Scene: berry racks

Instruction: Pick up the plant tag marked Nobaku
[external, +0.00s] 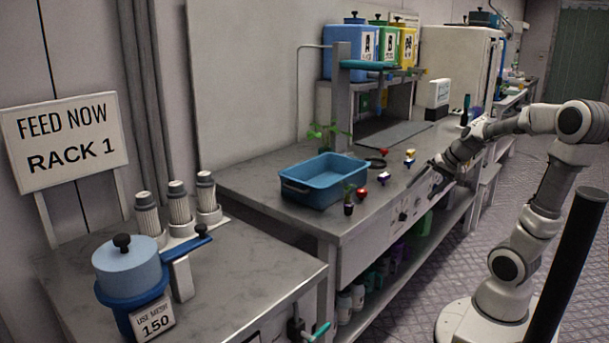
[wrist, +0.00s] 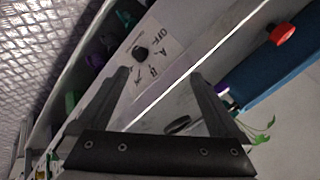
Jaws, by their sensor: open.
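I cannot make out a plant tag marked Nobaku in either view; no lettering on the small things on the bench is readable. My gripper (external: 436,163) is at the bench's front edge, right of these pieces. In the wrist view my gripper (wrist: 160,77) has its two fingers apart with nothing between them, over the bench edge and front panel.
A blue tray (external: 292,188) stands on the bench (external: 245,182), with a green plant (external: 322,131) behind it. The front panel has a black knob (wrist: 140,53). Bins marked A, B and a third stand on a raised shelf. Left is a separate counter with a blue lidded pot (external: 128,268).

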